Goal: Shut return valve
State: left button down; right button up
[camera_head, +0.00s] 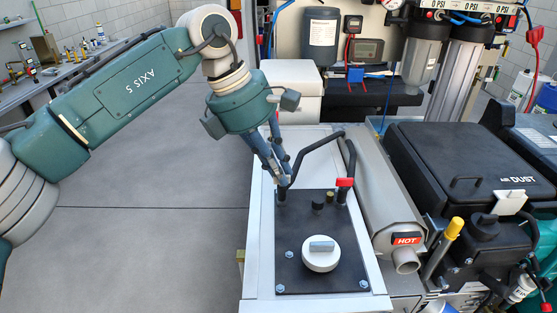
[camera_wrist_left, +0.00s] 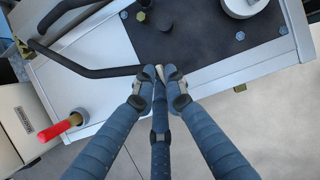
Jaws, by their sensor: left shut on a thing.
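My left gripper (camera_head: 283,180) comes down over the left edge of the white-framed panel (camera_head: 257,235). Its fingers (camera_wrist_left: 161,74) are closed at the left end of the black bent bar (camera_head: 317,155), with a small pale piece between the tips; the fingers hide the exact contact. The bar also shows in the left wrist view (camera_wrist_left: 85,68). A round white knob (camera_head: 320,258) sits on the dark plate (camera_head: 300,220), apart from the gripper. A red-handled lever (camera_wrist_left: 58,129) stands at the panel's corner in the left wrist view. No label marks the return valve. My right gripper is out of view.
A grey pipe (camera_head: 385,205) with a red HOT label (camera_head: 408,240) runs right of the panel. A black case (camera_head: 470,160) stands further right. A white box (camera_head: 292,85) is behind the panel. Open floor (camera_head: 150,230) lies to the left.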

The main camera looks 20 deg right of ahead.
pick_arm(q)
jog(key=shift+w+r+m+p, duration=0.1)
jog(key=shift+m+p, duration=0.25)
jog(key=shift+m, duration=0.15)
jog(key=c, duration=1.8)
grip_release()
jog(key=shift+g, duration=0.3)
jog(key=v, duration=1.2)
jog(key=shift+d, duration=0.1)
